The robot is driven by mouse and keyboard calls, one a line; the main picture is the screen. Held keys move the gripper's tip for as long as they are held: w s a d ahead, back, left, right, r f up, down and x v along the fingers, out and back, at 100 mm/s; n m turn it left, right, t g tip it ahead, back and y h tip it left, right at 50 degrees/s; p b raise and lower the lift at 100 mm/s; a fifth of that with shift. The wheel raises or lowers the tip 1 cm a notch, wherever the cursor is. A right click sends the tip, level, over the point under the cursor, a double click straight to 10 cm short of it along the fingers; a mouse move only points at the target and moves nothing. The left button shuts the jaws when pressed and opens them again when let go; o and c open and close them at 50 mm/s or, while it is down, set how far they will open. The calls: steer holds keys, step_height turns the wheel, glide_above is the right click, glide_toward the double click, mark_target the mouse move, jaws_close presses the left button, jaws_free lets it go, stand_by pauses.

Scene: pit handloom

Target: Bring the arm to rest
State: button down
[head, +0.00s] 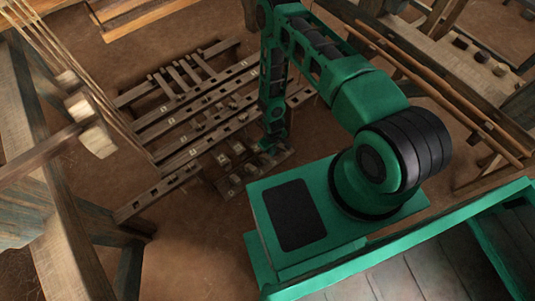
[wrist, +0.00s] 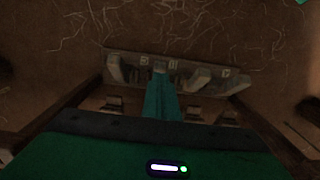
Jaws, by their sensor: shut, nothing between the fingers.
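My green arm reaches out from my base and bends down at the middle of the head view. My gripper (head: 268,147) is at its lower end, just above a short wooden board with pegs (head: 236,184). In the wrist view my gripper (wrist: 160,68) points at the same kind of pegged board (wrist: 190,66), with its fingers together and nothing held. I cannot tell whether the fingertips touch the board.
A slatted wooden frame (head: 205,117) lies on the brown earth floor (head: 195,235) left of my arm. Loom posts and beams (head: 45,120) stand at the left. Long wooden poles (head: 440,85) run along the right. Open floor shows at the lower left middle.

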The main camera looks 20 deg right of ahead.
steer(key=shift+s+r, duration=0.1)
stand_by(0.5)
steer(key=w+d+r+m+h, duration=0.1)
steer(key=w+d+r, duration=0.25)
steer(key=r, duration=0.75)
steer(key=w+d+r+m, duration=0.1)
steer(key=w+d+r, duration=0.3)
steer(key=r, duration=0.6)
steer(key=w+d+r+m+h, duration=0.1)
steer(key=w+d+r, duration=0.3)
steer(key=r, duration=0.7)
steer(key=s+d+r+m, duration=0.1)
steer(key=s+d+r, duration=0.25)
steer(key=r, duration=0.55)
steer(key=s+d+r+m, duration=0.1)
steer(key=s+d+r, duration=0.25)
steer(key=r, duration=0.55)
steer(key=s+r+m+y, duration=0.1)
steer(key=s+r+m, duration=0.1)
steer(key=s+r, duration=0.7)
steer(key=s+r+m+y, duration=0.1)
steer(key=s+r+m, duration=0.2)
steer(key=s+r, duration=0.7)
steer(key=s, duration=0.7)
steer(key=shift+s+d, duration=0.2)
steer(key=shift+w, duration=0.1)
